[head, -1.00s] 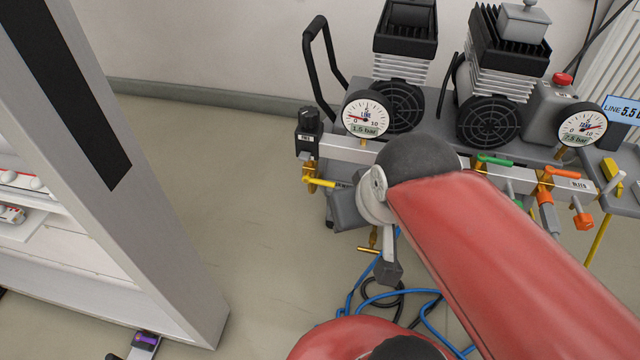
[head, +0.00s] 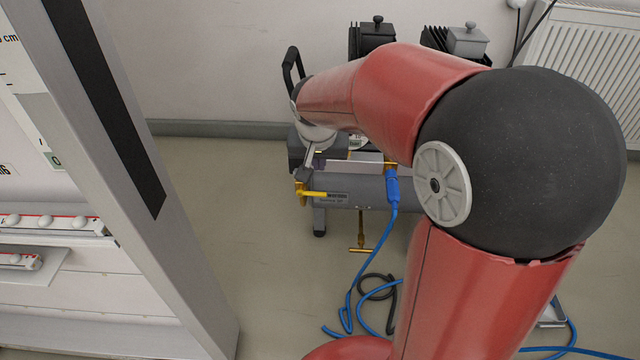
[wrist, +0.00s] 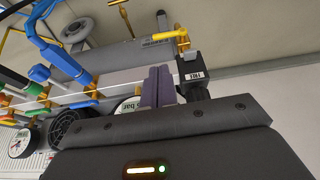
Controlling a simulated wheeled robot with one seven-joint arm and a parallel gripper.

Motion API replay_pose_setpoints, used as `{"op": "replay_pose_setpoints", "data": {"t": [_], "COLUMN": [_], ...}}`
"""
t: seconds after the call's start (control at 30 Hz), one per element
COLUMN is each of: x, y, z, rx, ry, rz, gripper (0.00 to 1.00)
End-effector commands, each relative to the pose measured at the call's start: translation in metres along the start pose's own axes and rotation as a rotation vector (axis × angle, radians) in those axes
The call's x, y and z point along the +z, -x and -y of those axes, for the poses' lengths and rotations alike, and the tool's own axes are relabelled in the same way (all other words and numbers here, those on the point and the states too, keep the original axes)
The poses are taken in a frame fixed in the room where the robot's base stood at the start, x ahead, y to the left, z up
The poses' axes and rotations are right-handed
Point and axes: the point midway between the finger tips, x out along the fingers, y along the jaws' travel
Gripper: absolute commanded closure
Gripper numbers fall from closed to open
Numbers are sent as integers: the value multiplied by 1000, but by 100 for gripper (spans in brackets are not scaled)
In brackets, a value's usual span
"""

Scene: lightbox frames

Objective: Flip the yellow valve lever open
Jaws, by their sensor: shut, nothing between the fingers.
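The yellow valve lever (head: 314,193) shows left of centre in the head view, at the left end of the compressor. It lies roughly level and points right from its yellow valve body. In the wrist view the lever (wrist: 168,36) is near the top, above the black regulator block (wrist: 191,75). My gripper (wrist: 157,70) is shut and empty, its two purple-grey fingers side by side. Its tips are just below the lever in the wrist picture, apart from it.
The grey tank (head: 345,190) lies behind the lever. A blue hose (head: 393,190) hangs from a yellow fitting to the floor. A tall grey post (head: 160,220) stands left, with bare floor between.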

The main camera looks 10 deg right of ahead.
Motion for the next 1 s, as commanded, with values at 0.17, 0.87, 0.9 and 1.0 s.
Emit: {"op": "replay_pose_setpoints", "data": {"t": [0.17, 0.87, 0.9, 1.0], "x": [-10, -8, -8, -8], "y": [-12, -61, -70, -92], "z": [7, 6, 6, 6], "rx": [6, 8, 8, 9], "ry": [-16, -17, -17, -18], "rz": [4, 9, 9, 9], "gripper": [100, 100, 100, 100]}}
